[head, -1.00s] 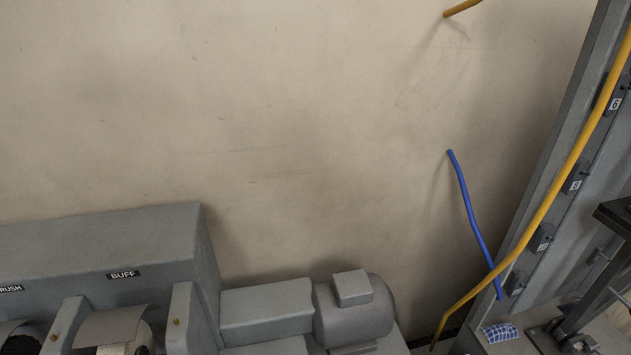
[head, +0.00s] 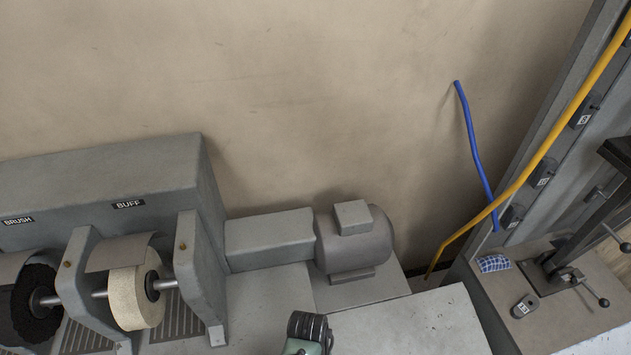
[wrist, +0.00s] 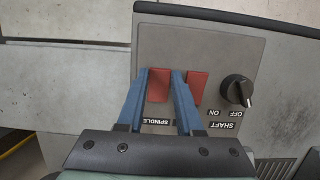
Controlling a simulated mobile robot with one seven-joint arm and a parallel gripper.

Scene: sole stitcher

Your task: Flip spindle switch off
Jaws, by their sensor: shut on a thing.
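In the wrist view, a grey control panel (wrist: 205,50) carries red switch surfaces and a black knob. A red switch (wrist: 158,86) stands above an upside-down SPINDLE label (wrist: 157,122). My gripper (wrist: 163,75) has its two blue fingers on either side of this red switch and is shut on it. The switch's on or off position cannot be told. The panel and gripper fingers do not show in the head view.
The black SHAFT knob (wrist: 237,92) is close right of the fingers. The head view shows a brush wheel (head: 36,305), a buff wheel (head: 133,298), a grey motor (head: 353,242) and a bare grey top (head: 420,325). A bench (head: 560,310) with a press stands at right.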

